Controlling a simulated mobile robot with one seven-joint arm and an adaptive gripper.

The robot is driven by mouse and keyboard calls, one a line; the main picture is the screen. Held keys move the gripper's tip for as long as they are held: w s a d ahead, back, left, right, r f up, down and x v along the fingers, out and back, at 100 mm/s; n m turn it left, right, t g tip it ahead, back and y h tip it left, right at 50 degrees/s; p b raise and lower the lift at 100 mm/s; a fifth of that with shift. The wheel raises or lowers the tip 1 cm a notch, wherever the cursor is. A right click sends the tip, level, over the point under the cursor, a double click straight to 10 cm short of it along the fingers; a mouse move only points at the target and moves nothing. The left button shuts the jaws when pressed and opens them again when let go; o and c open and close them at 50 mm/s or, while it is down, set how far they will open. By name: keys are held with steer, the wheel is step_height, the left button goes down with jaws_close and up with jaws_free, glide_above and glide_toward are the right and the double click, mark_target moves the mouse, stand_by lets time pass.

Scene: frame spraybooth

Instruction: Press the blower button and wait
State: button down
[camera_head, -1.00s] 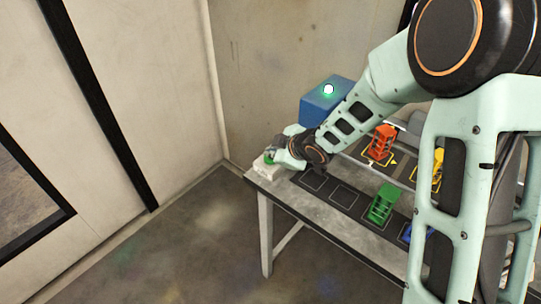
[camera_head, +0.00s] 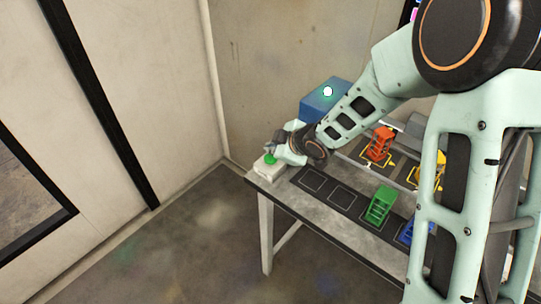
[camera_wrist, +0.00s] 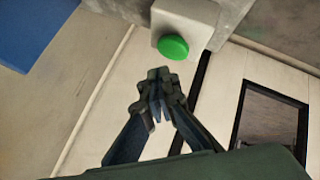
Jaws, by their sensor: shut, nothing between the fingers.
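The green blower button (camera_head: 270,159) sits on a white box (camera_head: 268,173) at the table's left corner. In the wrist view the round green button (camera_wrist: 173,47) shows whole on its white box (camera_wrist: 197,17), just beyond the fingertips. My gripper (camera_wrist: 159,85) is shut and empty, with a gap seen between it and the button. In the head view my gripper (camera_head: 274,149) is just above and beside the button; its fingertips are small and hard to make out there.
A blue box (camera_head: 315,108) with a bright lamp (camera_head: 327,91) stands behind my arm. Orange (camera_head: 379,144), green (camera_head: 380,204), yellow and blue frames stand on the table (camera_head: 290,199). Floor to the left is clear.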

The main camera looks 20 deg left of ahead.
mark_target(271, 159)
step_height(271, 159, up, 4)
steer(key=p, duration=0.3)
steer(key=shift+r, duration=0.25)
steer(key=shift+f, duration=0.1)
stand_by(4.3)
